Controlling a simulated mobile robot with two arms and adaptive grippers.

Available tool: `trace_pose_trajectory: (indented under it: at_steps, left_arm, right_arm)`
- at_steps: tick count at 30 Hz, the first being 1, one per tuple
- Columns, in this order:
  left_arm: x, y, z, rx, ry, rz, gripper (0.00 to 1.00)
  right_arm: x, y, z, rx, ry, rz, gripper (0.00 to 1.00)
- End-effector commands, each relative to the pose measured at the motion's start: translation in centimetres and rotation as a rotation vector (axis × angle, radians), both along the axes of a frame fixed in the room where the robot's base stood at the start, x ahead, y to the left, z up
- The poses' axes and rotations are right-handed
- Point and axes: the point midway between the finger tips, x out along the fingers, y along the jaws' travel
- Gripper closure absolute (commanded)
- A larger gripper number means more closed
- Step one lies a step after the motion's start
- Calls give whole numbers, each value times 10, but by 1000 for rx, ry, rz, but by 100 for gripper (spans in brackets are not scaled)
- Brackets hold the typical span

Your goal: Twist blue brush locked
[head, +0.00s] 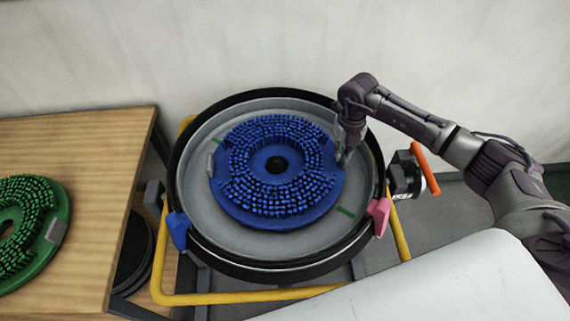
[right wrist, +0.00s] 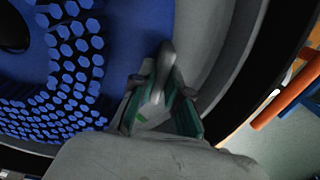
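The blue brush (head: 236,200), a ring with blue bristles, lies bristles up in the round grey tank (head: 197,208). A grey tab (head: 210,165) stands at its left edge. My right gripper (head: 343,154) is at the brush's right edge. In the right wrist view, the other grey tab (right wrist: 165,62) stands between the fingertips of my right gripper (right wrist: 161,80), which look closed on it. The brush's bristles also show in that view (right wrist: 75,45). Green marks (head: 346,211) show on the tank floor. My left gripper is out of view.
A green brush (head: 55,205) lies on the wooden table (head: 95,150) at the left. The tank rim carries a blue clip (head: 178,230) and a pink clip (head: 379,215). An orange handle (head: 425,168) sticks out at the right. A yellow frame (head: 230,297) surrounds the tank.

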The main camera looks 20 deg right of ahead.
Motion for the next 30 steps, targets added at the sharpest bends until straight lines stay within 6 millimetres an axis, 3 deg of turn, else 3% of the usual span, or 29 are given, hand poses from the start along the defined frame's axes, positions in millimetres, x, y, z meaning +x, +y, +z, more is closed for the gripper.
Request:
trace_pose_trajectory:
  at_steps: [8,30]
  left_arm:
    - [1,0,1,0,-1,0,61]
    - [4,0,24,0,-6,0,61]
  right_arm:
    - [2,2,4,7,-9,-2,100]
    - [-25,8,3,1,-4,-151,100]
